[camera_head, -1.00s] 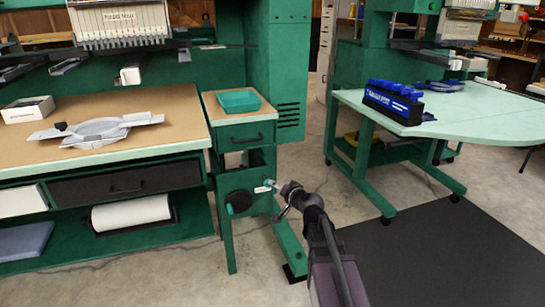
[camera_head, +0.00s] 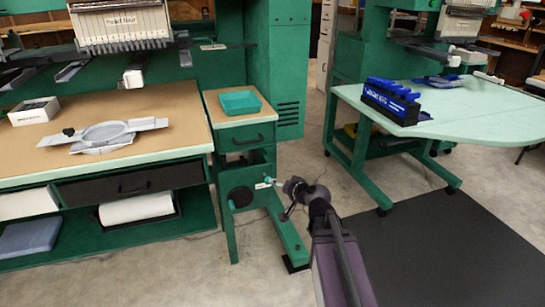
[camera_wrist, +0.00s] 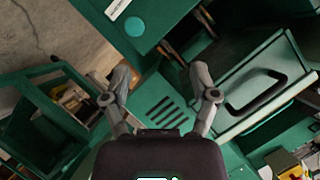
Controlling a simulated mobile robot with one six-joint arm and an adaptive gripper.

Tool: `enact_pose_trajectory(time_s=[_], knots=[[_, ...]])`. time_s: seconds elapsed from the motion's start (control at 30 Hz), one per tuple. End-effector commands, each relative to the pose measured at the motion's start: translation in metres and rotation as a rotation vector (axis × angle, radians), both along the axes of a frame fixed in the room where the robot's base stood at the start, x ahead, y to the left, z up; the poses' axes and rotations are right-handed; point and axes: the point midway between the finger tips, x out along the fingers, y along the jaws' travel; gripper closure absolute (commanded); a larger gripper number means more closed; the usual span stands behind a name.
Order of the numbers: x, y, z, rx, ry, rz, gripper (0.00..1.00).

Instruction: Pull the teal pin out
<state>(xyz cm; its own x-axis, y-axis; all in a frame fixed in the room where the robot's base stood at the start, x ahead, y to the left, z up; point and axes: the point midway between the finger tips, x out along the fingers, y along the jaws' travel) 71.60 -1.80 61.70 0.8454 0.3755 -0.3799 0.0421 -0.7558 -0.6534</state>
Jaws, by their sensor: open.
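The teal pin (camera_head: 268,180) is small and sits at the side of the green cabinet stand, beside a white label. In the wrist view a round teal face, seemingly the pin's end (camera_wrist: 148,24), lies on a green panel above the fingers, near a white label. My gripper (camera_wrist: 160,74) is open, its two grey fingers spread with nothing between them. In the head view my gripper (camera_head: 280,184) is just right of the pin. I cannot tell there whether they touch. The pin's shaft is hidden.
A black round knob (camera_head: 240,197) is left of the pin. A teal tray (camera_head: 240,102) lies on the small cabinet top above a drawer handle. A green stand leg (camera_head: 288,232) runs below my gripper. Open floor and a dark mat (camera_head: 440,240) lie to the right.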

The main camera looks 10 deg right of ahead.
Motion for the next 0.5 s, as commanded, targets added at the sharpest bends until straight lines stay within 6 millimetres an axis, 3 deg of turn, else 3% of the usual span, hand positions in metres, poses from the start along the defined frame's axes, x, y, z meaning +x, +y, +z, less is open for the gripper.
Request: enact_pose_trajectory(time_s=[0.5], knots=[[-0.013,0.016,0.032,-0.062,0.082,0.074,0.24]])
